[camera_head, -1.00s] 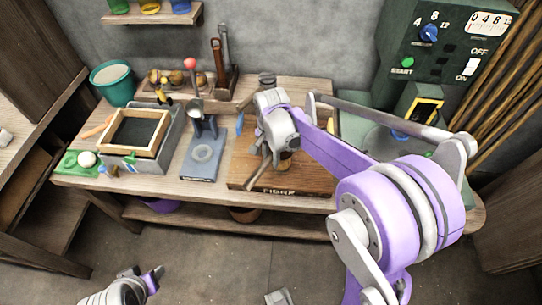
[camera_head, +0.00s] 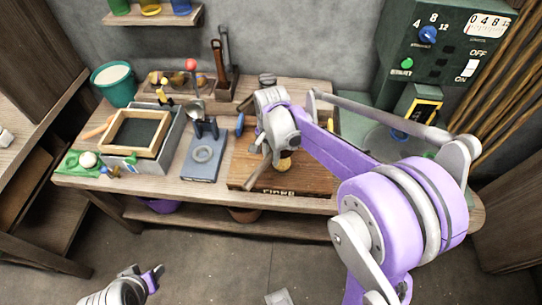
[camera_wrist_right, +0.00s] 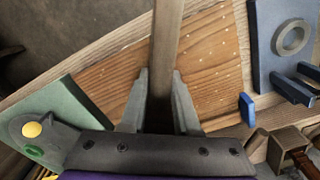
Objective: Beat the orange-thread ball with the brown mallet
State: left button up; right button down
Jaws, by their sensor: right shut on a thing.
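My right gripper (camera_head: 267,150) is over the wooden board (camera_head: 312,180) on the bench and shut on the mallet's handle. In the right wrist view, the brown handle (camera_wrist_right: 165,50) runs between the two fingers (camera_wrist_right: 160,100) and out of the top of the picture. In the head view, the handle's end slants down toward the board's front edge. The mallet's head cannot be made out for certain. A yellow-orange round thing (camera_head: 285,164), perhaps the orange-thread ball, shows beside the right gripper, partly hidden; its thread cannot be seen. My left gripper (camera_head: 146,277) is low at the lower left, away from the bench.
A grey stand with a ring (camera_head: 203,155) is left of the board, with a small blue piece (camera_head: 239,124) between. A wooden frame (camera_head: 137,133) and teal bucket (camera_head: 113,84) stand farther left. A green machine (camera_head: 445,60) is at the right.

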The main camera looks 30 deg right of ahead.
notch_tip(320, 180, down, 4)
jog(key=b, duration=0.2)
jog(key=shift+f+b, duration=0.1)
jog(key=shift+b, duration=0.2)
jog(key=shift+s+r, duration=0.1)
jog(key=shift+r, duration=0.1)
jog(key=shift+r+p, duration=1.4)
jog(key=shift+r, duration=0.55)
jog(key=r+p, duration=0.3)
jog(key=r, duration=0.2)
jog(key=shift+w, duration=0.2)
jog(key=shift+s, duration=0.15)
